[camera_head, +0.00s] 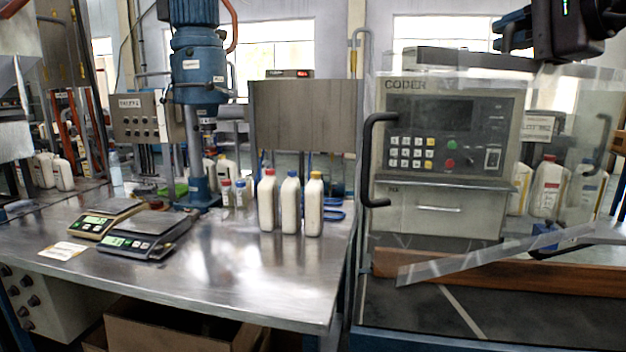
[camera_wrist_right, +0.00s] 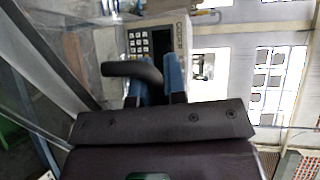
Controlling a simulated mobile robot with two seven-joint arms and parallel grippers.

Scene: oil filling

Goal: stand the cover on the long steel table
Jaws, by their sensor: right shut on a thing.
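The clear cover (camera_head: 495,256) has black handles and stands in front of the coder machine at the right of the head view. Its pale lower edge is tilted, and the panel is see-through, so its full outline is hard to trace. My right gripper (camera_head: 520,38) is at the upper right, above the coder. In the right wrist view its blue fingers (camera_wrist_right: 154,80) are shut on a black handle of the cover (camera_wrist_right: 132,72). The long steel table (camera_head: 235,275) is at the left and middle. My left gripper is not in view.
White bottles (camera_head: 290,205) stand toward the table's right end, with small bottles beside them. Two scales (camera_head: 148,235) and a paper label (camera_head: 63,251) are at its left. A blue capping machine (camera_head: 197,110) rises behind. The table's front middle and right are bare.

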